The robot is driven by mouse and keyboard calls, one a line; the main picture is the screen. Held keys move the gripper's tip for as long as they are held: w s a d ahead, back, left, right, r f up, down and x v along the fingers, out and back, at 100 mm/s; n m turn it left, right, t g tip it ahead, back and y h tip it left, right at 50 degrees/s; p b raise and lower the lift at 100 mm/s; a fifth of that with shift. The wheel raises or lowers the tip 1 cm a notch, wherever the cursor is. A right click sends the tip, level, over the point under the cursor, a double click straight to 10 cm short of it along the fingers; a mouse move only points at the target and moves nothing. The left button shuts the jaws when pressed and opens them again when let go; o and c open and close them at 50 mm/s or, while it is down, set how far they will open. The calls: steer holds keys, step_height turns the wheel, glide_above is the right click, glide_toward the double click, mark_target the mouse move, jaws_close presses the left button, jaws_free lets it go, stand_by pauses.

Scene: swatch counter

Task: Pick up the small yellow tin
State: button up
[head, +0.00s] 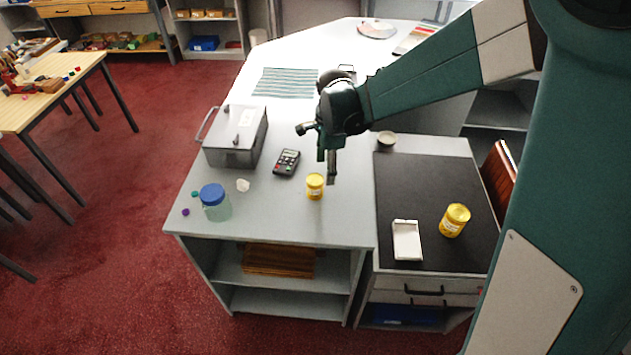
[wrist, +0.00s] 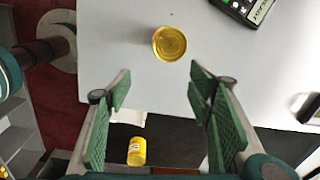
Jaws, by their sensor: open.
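A small yellow tin (head: 315,187) stands upright on the pale grey counter. In the wrist view its round gold top (wrist: 169,43) shows just beyond the fingertips. A second yellow tin (head: 454,220), which looks larger, is on the black mat; a yellow tin with a pale label (wrist: 137,151) also shows low between my fingers in the wrist view. My gripper (head: 328,168) is open and empty, just above and slightly right of the small tin in the head view. In the wrist view its green-padded fingers (wrist: 160,88) are spread apart.
A calculator (head: 287,163) lies behind the small tin. A grey lidded box (head: 236,136) and a blue-lidded jar (head: 215,202) stand to the left. A white tray (head: 407,240) rests on the black mat (head: 405,180). A small bowl (head: 386,140) stands behind. The counter in front is clear.

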mark_target(315, 179)
steer(key=a+f, duration=0.1)
steer(key=w+a+f+m+p, duration=0.1)
steer(key=a+f+m, duration=0.1)
steer(key=a+f, duration=0.1)
steer(key=shift+w+g, duration=0.3)
steer(key=shift+g, duration=0.1)
steer(key=shift+f, duration=1.3)
steer(key=shift+f+p, duration=0.15)
steer(key=shift+p, duration=0.15)
steer(key=shift+s+f+p, duration=0.1)
steer(key=shift+f+p, duration=0.3)
steer(key=shift+f, duration=2.05)
steer(key=c, duration=1.1)
